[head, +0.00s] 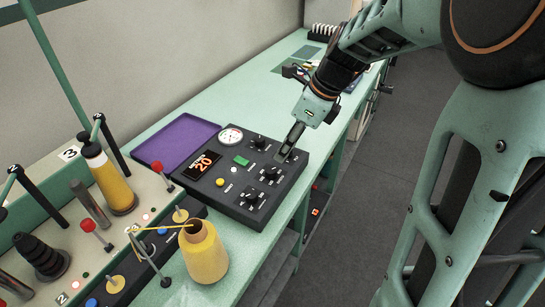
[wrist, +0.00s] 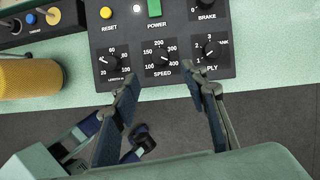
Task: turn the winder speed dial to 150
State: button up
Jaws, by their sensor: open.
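The speed dial (wrist: 161,57) is a black knob in the middle of the lower row in the wrist view, with 100, 150 and 200 printed around it. Its white pointer seems to point to the lower right, away from 150. The dial also shows on the dark control panel (head: 228,203) in the head view (head: 270,174). My gripper (wrist: 168,83) is open and empty. Its fingertips are below the dial in the wrist picture, apart from it, one on each side. In the head view my gripper (head: 290,146) hangs over the panel's right edge, hiding part of the ply dial area.
The length dial (wrist: 106,61) and ply dial (wrist: 211,50) flank the speed dial. The brake dial (wrist: 206,4), green power button (wrist: 154,8) and yellow reset button (wrist: 106,12) lie above. A yellow yarn cone (head: 205,255) stands beside the panel. A display (head: 203,164) reads 20.

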aim_at(271, 169)
jog(key=x, duration=1)
grip_shut()
jog(key=shift+r, duration=0.1)
